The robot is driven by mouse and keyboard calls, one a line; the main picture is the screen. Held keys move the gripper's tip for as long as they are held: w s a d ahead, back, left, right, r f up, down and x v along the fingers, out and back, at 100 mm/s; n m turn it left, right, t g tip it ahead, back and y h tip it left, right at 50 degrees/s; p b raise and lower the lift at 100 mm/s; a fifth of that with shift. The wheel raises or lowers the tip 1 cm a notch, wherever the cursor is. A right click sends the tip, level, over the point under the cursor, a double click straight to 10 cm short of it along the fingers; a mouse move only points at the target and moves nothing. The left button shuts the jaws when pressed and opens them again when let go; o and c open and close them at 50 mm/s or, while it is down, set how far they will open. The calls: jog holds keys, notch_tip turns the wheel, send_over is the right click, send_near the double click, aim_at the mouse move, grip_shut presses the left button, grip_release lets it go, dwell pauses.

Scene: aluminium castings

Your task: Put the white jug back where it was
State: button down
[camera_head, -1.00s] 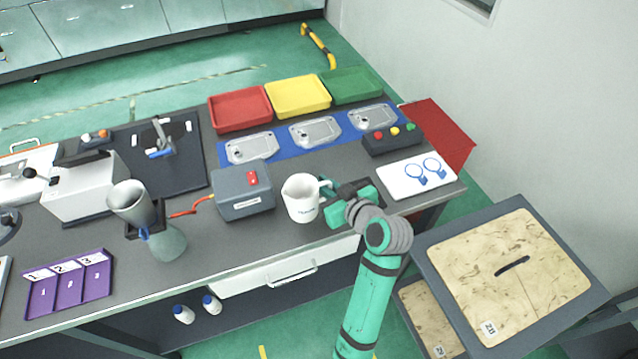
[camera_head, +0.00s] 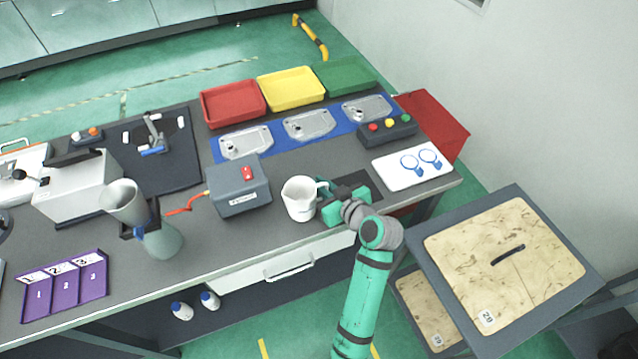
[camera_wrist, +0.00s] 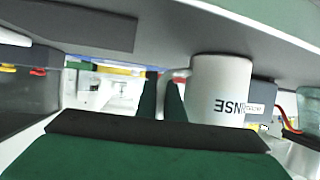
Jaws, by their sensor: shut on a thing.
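The white jug (camera_head: 299,201) is upright over the front part of the grey workbench, just right of the grey box with the red switch. My gripper (camera_head: 325,190) is at the jug's right side, shut on its handle. In the wrist view, which shows the scene upside down, the jug (camera_wrist: 220,92) has dark lettering, and its handle (camera_wrist: 172,88) runs to my fingers (camera_wrist: 161,98). The jug's base is close to the bench top; I cannot tell whether it touches. My fingertips are partly hidden behind the handle and the gripper body.
The grey box (camera_head: 238,190) stands close left of the jug. A dark rectangular patch (camera_head: 371,181) lies right of my gripper. Beyond are a white board (camera_head: 395,177) and a button box (camera_head: 377,135). The bench's front edge is close. A glass vessel (camera_head: 160,240) stands left.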

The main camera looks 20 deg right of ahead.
jog(key=c, duration=1.9)
grip_release()
jog(key=shift+w, duration=0.1)
jog(key=shift+r, duration=0.1)
jog(key=v, duration=1.2)
jog(key=shift+a, duration=0.1)
